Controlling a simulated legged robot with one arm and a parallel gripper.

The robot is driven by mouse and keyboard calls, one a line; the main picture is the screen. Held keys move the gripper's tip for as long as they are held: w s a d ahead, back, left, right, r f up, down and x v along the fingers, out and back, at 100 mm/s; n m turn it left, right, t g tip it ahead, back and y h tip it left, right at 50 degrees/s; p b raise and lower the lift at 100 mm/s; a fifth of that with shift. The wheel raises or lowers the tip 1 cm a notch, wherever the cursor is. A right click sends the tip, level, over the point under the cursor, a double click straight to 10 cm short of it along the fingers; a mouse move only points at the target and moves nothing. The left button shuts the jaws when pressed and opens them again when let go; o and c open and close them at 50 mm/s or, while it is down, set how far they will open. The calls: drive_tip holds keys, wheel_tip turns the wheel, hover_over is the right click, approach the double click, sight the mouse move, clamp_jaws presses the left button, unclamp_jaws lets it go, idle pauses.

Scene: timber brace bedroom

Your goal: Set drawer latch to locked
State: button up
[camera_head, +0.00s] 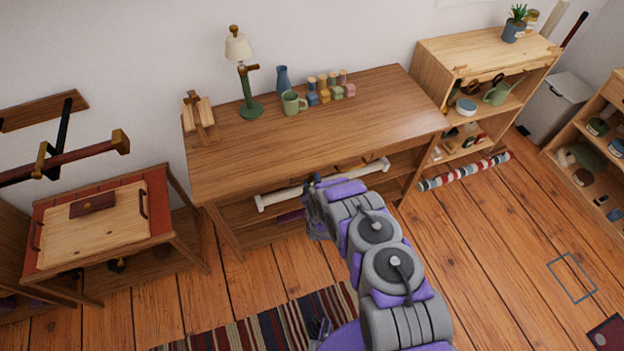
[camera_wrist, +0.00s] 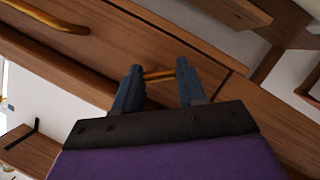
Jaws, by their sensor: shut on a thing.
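A thin brass-coloured bar, which looks like the drawer latch (camera_wrist: 158,74), shows in the wrist view against a brown wooden front (camera_wrist: 205,85). My gripper (camera_wrist: 160,68) has its two dark blue fingers on either side of this bar and is shut on it. The fingers hide the bar's ends, and I cannot tell its locked or unlocked setting. A curved brass handle (camera_wrist: 45,16) is on the wood at the upper left. In the head view my gripper (camera_head: 313,187) is at the front of the wooden desk (camera_head: 330,120), below its top edge; the latch is hidden there.
On the desk stand a lamp (camera_head: 247,75), a green mug (camera_head: 292,103), a blue vase (camera_head: 283,80) and several small bottles. A side table (camera_head: 160,225) is at left and a shelf unit (camera_head: 430,75) at right.

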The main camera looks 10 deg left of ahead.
drive_tip(key=m, duration=0.1)
drive_tip(key=m+g+y+p, duration=0.1)
drive_tip(key=m, duration=0.1)
drive_tip(key=shift+d+f+g+p, duration=0.1)
drive_tip(key=shift+d+g+p, duration=0.1)
drive_tip(key=shift+g+p, duration=0.1)
drive_tip(key=shift+s+f+m+g+y+p, duration=0.1)
drive_tip(key=shift+m+g+y+p, duration=0.25)
drive_tip(key=shift+m+y, duration=0.5)
drive_tip(key=shift+m, duration=0.25)
drive_tip(key=o, duration=1.1)
drive_tip(key=shift+a, duration=0.1)
drive_tip(key=shift+c, duration=0.2)
drive_tip(key=shift+w, duration=0.2)
drive_tip(key=shift+s+r, duration=0.1)
drive_tip(key=shift+r, duration=0.1)
drive_tip(key=shift+s+d+r, duration=0.1)
drive_tip(key=shift+s+d, duration=0.05)
drive_tip(key=shift+d, duration=0.1)
drive_tip(key=p+v, duration=0.2)
drive_tip(key=v, duration=1.4)
drive_tip(key=shift+s+r, duration=0.15)
drive_tip(key=shift+s, duration=0.05)
